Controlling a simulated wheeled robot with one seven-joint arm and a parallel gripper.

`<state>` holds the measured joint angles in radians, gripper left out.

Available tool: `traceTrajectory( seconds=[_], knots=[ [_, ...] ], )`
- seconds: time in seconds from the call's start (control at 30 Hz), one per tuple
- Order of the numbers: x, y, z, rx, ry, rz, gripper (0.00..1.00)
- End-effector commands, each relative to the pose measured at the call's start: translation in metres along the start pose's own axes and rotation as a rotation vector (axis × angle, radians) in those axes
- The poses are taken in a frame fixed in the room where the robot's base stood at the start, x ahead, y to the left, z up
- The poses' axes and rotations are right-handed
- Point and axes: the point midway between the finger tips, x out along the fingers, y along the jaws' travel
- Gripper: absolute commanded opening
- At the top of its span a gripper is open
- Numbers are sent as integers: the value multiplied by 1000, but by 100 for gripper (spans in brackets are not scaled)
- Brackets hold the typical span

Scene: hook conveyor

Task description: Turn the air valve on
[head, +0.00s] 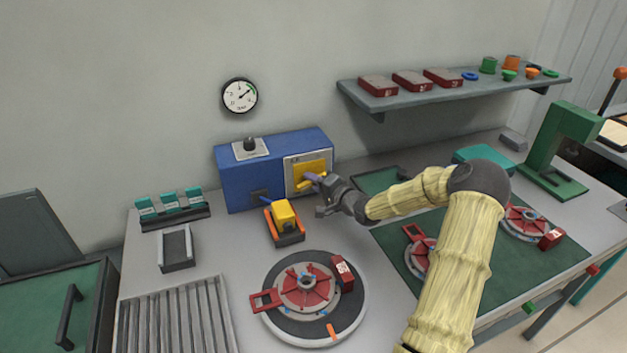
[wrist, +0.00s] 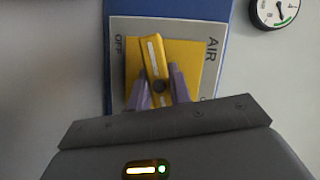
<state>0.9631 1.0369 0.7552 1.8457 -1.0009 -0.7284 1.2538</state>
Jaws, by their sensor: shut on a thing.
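The air valve is a yellow handle (wrist: 153,58) with a white stripe, on a yellow square in a light plate (wrist: 128,28) marked AIR and OFF. In the wrist view the handle points nearly straight up, tilted slightly left. The valve plate (head: 294,185) also shows on the right of the blue box (head: 243,187) in the head view. My gripper (wrist: 158,78) has its two purple fingers on either side of the handle, shut on it. In the head view my gripper (head: 313,180) is at the plate and partly hides the handle. The lower plate is hidden by my gripper.
A gauge (head: 239,95) hangs on the wall above the box. A yellow and orange part (head: 284,217) stands just in front of the box. A round fixture (head: 270,325) is nearer on the bench. A shelf (head: 470,92) with red parts is at upper right.

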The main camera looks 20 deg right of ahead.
Motion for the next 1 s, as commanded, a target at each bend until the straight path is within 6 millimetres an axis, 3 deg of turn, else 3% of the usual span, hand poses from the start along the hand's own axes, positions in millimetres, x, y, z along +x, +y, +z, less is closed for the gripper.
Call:
traceTrajectory(
  seconds=[1.0],
  knots=[
    [1, 6, 3, -890, -2, 370, 0]
  ],
)
